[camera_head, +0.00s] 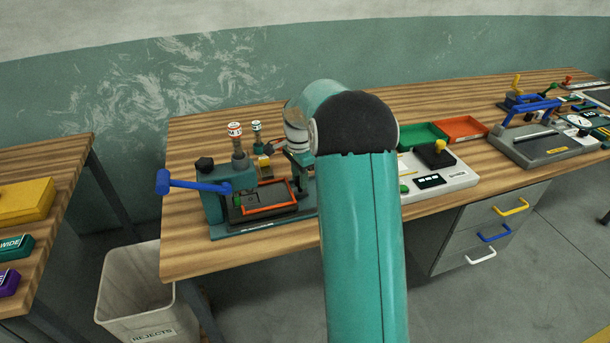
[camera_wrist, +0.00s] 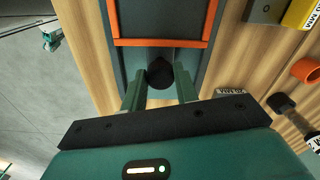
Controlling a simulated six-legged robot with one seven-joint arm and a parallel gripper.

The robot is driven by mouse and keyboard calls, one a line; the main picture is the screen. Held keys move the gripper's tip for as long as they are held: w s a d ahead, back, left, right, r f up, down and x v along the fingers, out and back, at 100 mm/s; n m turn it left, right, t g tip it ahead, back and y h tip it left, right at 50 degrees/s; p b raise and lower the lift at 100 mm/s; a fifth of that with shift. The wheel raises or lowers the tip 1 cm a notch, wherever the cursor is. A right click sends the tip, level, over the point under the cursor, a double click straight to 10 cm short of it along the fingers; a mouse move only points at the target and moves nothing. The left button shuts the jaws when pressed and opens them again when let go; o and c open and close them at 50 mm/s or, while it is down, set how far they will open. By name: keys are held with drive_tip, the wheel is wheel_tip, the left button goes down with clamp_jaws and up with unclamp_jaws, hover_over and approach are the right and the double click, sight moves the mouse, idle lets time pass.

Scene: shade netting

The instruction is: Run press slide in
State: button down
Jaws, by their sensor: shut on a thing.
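The press (camera_head: 232,190) stands on the wooden bench in the head view, with a blue lever (camera_head: 190,184) sticking out to its left. Its dark slide (camera_head: 262,198) has an orange rim and lies low at the press's right side. In the wrist view the orange rim (camera_wrist: 160,42) frames the dark slide bed, and a round black knob (camera_wrist: 160,73) sits at its near end. My gripper (camera_wrist: 160,88) has its two green fingers on either side of this knob and is shut on it. In the head view my arm hides much of the area right of the press.
A reject bin (camera_head: 146,290) stands on the floor at the left. A white device (camera_head: 440,175), green tray (camera_head: 423,134) and orange tray (camera_head: 461,128) are right of my arm. In the wrist view an orange cup (camera_wrist: 306,70) lies at the right. Bare bench shows before the press.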

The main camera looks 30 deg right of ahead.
drive_tip(key=shift+w+a, duration=0.15)
drive_tip(key=shift+a, duration=0.1)
drive_tip(key=c, duration=1.1)
unclamp_jaws()
drive_tip(key=shift+a+r, duration=0.1)
drive_tip(key=shift+o, duration=0.2)
drive_tip(key=shift+d+r, duration=0.2)
drive_tip(key=shift+r, duration=0.3)
wheel_tip(320, 180, up, 13)
drive_tip(key=shift+f, duration=0.15)
